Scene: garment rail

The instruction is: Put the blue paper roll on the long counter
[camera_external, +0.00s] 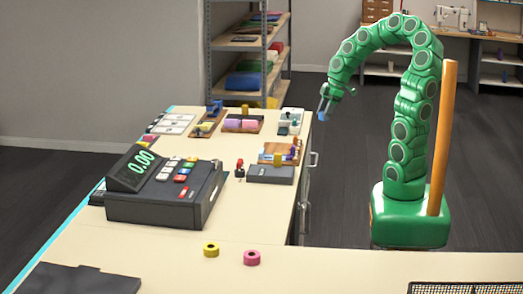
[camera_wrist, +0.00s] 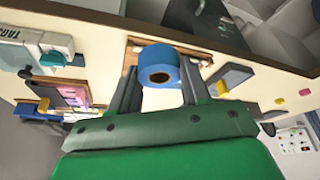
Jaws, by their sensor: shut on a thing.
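The blue paper roll (camera_wrist: 159,66) is between the two fingers of my gripper (camera_wrist: 158,88) in the wrist view, its round end with the core hole facing the camera. In the external view my gripper (camera_external: 325,103) hangs from the bent green arm, fingers pointing down, with the blue roll (camera_external: 321,116) at its tip. The long counter (camera_external: 262,213) runs from the front to the back left. The roll appears at the counter's far right edge, raised; its exact height above the top is hard to tell.
A cash register (camera_external: 165,187) stands on the counter's left part. Several trays and small items, including a wooden tray (camera_external: 278,153), line the far part. A yellow roll (camera_external: 211,250) and a pink roll (camera_external: 252,257) sit near the front. Bare counter lies between them and the register.

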